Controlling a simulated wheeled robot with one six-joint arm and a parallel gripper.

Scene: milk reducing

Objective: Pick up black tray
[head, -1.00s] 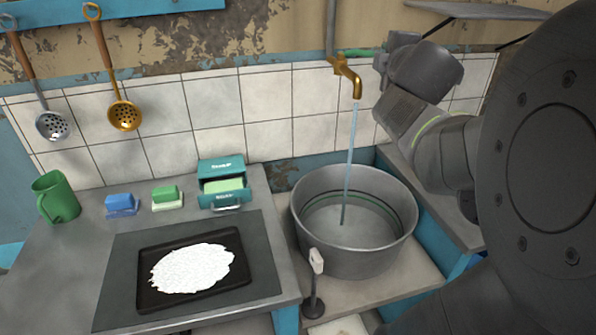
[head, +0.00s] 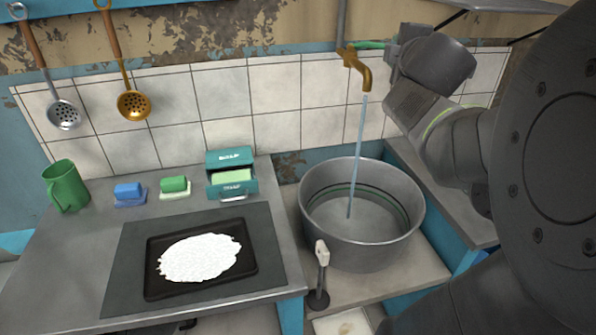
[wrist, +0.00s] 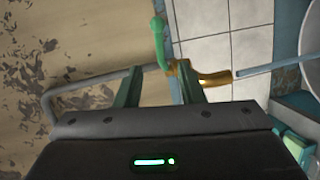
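The black tray (head: 246,262) lies flat on a dark grey mat (head: 128,270) on the counter, at the lower left of the head view. A white, uneven patch (head: 198,258) covers much of the tray's middle. My gripper (wrist: 160,85) shows in the wrist view with its two fingers apart and nothing visible between them. It faces the wall and tap, and the tray is not in the wrist view. In the head view my arm is on the right, well away from the tray, and the fingertips cannot be made out.
A green mug (head: 66,187), blue sponge (head: 128,190), green sponge (head: 173,184) and teal soap box (head: 231,180) stand behind the mat. A gold tap (head: 356,66) runs water into a large metal basin (head: 362,245) on the right. Two strainers (head: 133,104) hang on the wall.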

